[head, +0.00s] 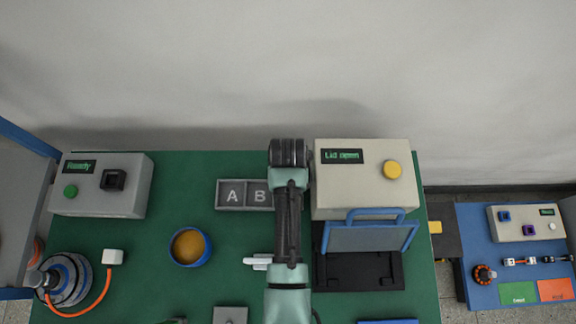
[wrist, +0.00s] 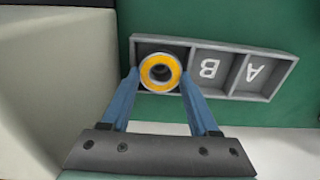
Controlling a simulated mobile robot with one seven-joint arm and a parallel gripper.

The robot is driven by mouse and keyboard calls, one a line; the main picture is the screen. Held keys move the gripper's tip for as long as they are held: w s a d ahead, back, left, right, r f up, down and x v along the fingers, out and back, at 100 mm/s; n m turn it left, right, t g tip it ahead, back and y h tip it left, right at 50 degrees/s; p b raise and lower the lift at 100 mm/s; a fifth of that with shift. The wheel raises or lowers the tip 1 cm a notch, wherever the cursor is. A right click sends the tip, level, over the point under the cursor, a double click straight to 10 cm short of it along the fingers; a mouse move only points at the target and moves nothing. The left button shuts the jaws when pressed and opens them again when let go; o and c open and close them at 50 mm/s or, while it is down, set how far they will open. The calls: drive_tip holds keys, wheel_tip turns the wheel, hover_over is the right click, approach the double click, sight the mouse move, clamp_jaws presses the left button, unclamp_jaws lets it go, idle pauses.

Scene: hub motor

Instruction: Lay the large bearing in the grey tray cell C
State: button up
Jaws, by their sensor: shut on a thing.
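The grey tray (wrist: 231,48) shows cells marked A and B in the wrist view, and its third cell, at the left end, lies under the bearing. Any letter there is hidden. In the head view the tray (head: 246,181) shows A and B, and my arm hides its right end, the fingers and the bearing.
A beige box with a "Lid open" display (head: 330,185) stands close to the right of my arm, with a blue-handled lid (head: 365,238) before it. A blue round bowl (head: 190,263) with orange contents and a grey "Ready" box (head: 90,200) are to the left.

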drive_tip(key=f, duration=0.1)
drive_tip(key=s+f, duration=0.1)
drive_tip(key=shift+s+f, duration=0.3)
drive_tip(key=shift+f, duration=0.1)
drive_tip(key=o, duration=1.4)
drive_tip(key=shift+o, duration=0.2)
drive_tip(key=r, duration=0.2)
drive_tip(key=w+r, duration=0.1)
drive_tip(key=r, duration=0.3)
drive_tip(key=shift+w+p, duration=0.3)
drive_tip(key=shift+w, duration=0.05)
drive_tip(key=w+r+t, duration=0.5)
drive_tip(key=w+r, duration=0.1)
drive_tip(key=r, duration=0.8)
drive_tip(key=w+r+t, duration=0.5)
drive_tip(key=w+r, duration=0.1)
drive_tip(key=r, duration=0.8)
drive_tip(key=w+r+t, duration=0.5)
drive_tip(key=w+r, duration=0.1)
drive_tip(key=r, duration=0.7)
drive_tip(key=s+r+t, duration=0.4)
drive_tip(key=s+r, duration=0.1)
drive_tip(key=r, duration=0.5)
drive_tip(key=s+r+t, duration=0.4)
drive_tip(key=s+r, duration=0.1)
drive_tip(key=r, duration=0.6)
drive_tip(key=s+r+t, duration=0.4)
drive_tip(key=s+r, duration=0.1)
drive_tip(key=r, duration=0.5)
drive_tip(key=shift+r, duration=0.4)
